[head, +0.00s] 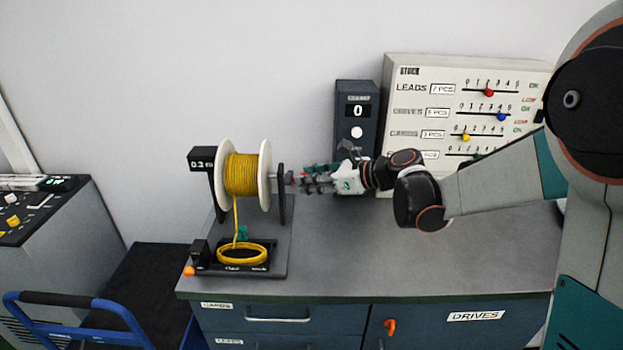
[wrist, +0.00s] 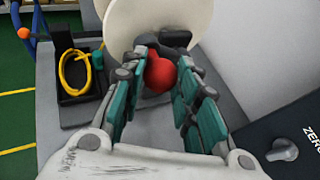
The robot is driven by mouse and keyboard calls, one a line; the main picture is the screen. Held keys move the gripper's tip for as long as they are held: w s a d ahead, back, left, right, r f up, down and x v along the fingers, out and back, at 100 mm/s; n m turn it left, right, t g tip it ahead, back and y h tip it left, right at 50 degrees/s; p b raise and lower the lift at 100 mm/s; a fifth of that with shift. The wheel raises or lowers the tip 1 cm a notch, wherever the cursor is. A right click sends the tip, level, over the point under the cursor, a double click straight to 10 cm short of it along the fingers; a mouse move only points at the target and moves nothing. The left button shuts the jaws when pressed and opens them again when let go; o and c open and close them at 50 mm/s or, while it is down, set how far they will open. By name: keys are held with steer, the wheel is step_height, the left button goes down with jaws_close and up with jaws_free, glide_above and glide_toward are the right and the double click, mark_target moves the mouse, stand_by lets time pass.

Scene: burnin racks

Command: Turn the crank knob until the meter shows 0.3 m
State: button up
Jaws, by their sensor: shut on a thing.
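The cable spool (head: 243,172) with yellow cable stands on a dark stand at the left of the worktop. The meter (head: 202,164) at its upper left reads 0.3 m. The red crank knob (wrist: 160,74) sits between the fingers of my gripper (wrist: 162,80) in the wrist view. My gripper also shows in the head view (head: 306,181), at the right side of the spool, shut on the knob. Yellow cable runs down from the spool into a coil (head: 242,254) on the black tray (head: 262,267). In the head view the knob is mostly hidden by the fingers.
A dark box with a display reading 0 (head: 357,112) stands behind my wrist. A white stock board (head: 425,75) with coloured sliders stands at the back right. A blue-handled cart (head: 75,300) is at the left. The worktop's front right (head: 420,265) is clear.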

steer(key=shift+f, duration=0.15)
steer(key=shift+s+f+b, duration=0.25)
steer(key=shift+f+b, duration=0.75)
steer(key=shift+f, duration=0.2)
steer(key=o, duration=1.1)
steer(key=shift+d, duration=0.1)
